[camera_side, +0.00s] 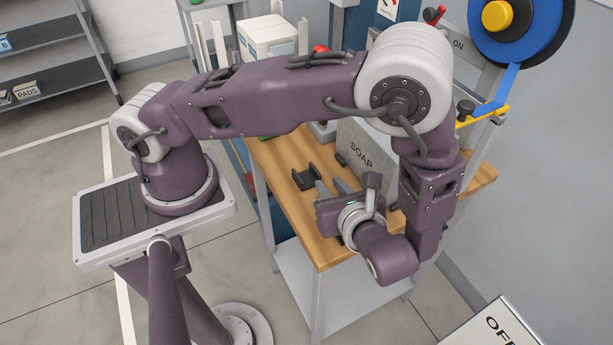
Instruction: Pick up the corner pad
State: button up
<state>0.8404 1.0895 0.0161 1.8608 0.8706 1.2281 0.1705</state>
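A small dark piece with raised ends (305,179), which looks like the corner pad, lies on the wooden bench top (283,200). My gripper (332,186) is low over the bench, just to the right of the pad. Its two grey fingers point toward the back of the bench and stand apart, with nothing seen between them. The fingers look clear of the pad, though the exact gap is hard to judge. My wrist hides part of the bench to the right.
A white box (268,38) and a blue tape roll (520,25) are at the back. The bench's front left is clear.

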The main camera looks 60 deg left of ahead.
aim_at(317, 171)
jog(key=x, duration=0.7)
jog(key=shift+s+a+r, duration=0.15)
jog(key=shift+s+r, duration=0.05)
jog(key=shift+r, duration=0.05)
grip_shut()
